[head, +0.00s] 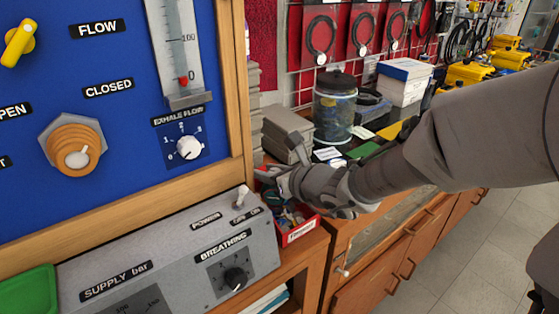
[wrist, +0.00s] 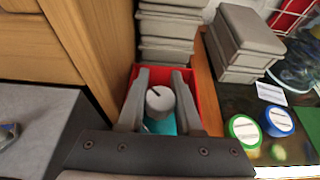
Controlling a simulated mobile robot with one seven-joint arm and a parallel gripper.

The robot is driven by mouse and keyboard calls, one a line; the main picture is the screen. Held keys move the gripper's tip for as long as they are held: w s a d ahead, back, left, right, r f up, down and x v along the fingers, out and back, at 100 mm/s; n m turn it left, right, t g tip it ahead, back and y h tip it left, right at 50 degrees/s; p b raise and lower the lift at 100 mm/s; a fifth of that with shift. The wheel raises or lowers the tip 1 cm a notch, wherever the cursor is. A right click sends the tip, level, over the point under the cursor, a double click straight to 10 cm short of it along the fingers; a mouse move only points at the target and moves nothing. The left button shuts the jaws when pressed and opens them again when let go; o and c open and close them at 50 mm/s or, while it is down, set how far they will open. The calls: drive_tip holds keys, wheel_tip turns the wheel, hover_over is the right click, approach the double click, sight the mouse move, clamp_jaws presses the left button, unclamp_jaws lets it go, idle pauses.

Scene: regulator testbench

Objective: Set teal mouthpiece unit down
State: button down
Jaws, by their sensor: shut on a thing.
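The teal mouthpiece unit (wrist: 162,122) sits between the fingers of my gripper (wrist: 164,78) in the wrist view, with a grey-white round cap (wrist: 160,98) on top and a teal body below. My gripper is shut on it. Its lower part is hidden by the gripper. A red bin (wrist: 190,82) lies beneath and around the fingers in the wrist view. I cannot tell whether the unit touches the bin floor.
A grey control box (head: 180,262) stands left of the bin, below the blue panel (head: 105,165). Stacked grey cases (head: 287,128) rise behind it. A jar (head: 334,110) and small round tins (wrist: 244,130) stand on the dark counter to the right.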

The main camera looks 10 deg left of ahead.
drive_tip(key=shift+f, duration=0.15)
drive_tip(key=c, duration=0.6)
unclamp_jaws()
